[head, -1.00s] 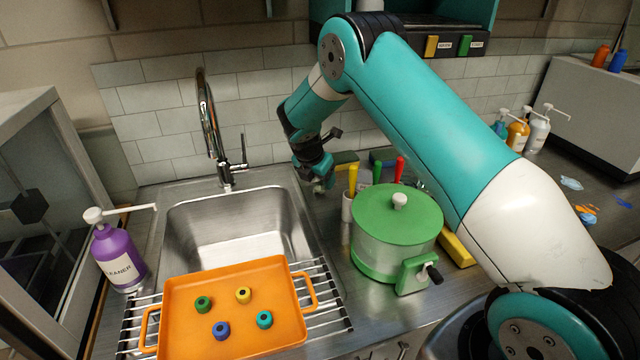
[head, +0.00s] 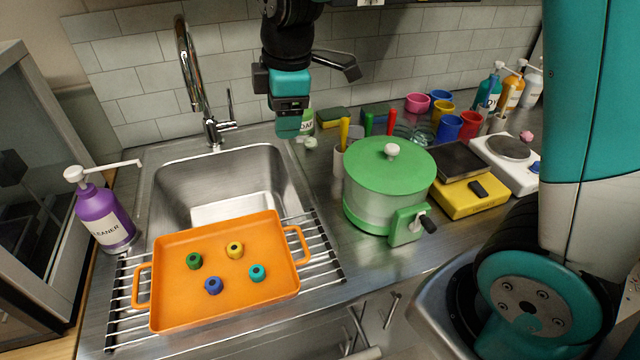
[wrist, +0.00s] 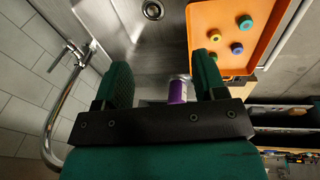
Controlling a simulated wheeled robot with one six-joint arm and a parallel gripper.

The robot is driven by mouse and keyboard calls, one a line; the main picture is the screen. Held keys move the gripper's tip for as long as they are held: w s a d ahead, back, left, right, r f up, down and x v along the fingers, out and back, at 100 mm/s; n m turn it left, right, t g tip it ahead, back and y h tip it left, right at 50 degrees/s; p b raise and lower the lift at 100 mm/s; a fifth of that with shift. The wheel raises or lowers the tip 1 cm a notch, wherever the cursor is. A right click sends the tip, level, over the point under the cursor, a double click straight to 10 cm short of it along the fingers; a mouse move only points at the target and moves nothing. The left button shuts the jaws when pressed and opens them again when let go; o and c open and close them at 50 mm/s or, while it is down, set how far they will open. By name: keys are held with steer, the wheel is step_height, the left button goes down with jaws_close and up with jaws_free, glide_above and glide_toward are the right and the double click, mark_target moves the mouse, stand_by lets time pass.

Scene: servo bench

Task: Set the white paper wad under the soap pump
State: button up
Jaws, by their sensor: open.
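The soap pump (head: 306,121), a bottle with a green and white label ending in "OAP", stands behind the sink's right back corner. My gripper hides its left side and its top. A small pale lump (head: 311,142) sits at its foot on the counter; it looks like the white paper wad, but it is too small to be sure. My gripper (head: 288,128) hangs in front of the soap pump, pointing down. In the wrist view its two green fingers are apart with nothing held between them (wrist: 163,75); the purple bottle (wrist: 177,91) shows far beyond.
An orange tray (head: 220,285) with several coloured knobs lies on the rack before the sink. Cups and scales crowd the right.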

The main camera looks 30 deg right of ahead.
steer(key=s+a+r+m+g+y, duration=0.1)
steer(key=s+a+m, duration=0.2)
steer(key=s, duration=0.8)
steer(key=s+a+r+m+g+y, duration=0.1)
steer(key=s+m, duration=0.4)
steer(key=s, duration=0.6)
steer(key=shift+s+a+r+y, duration=0.15)
steer(key=shift+a+r+y, duration=0.2)
steer(key=shift+a+y, duration=0.6)
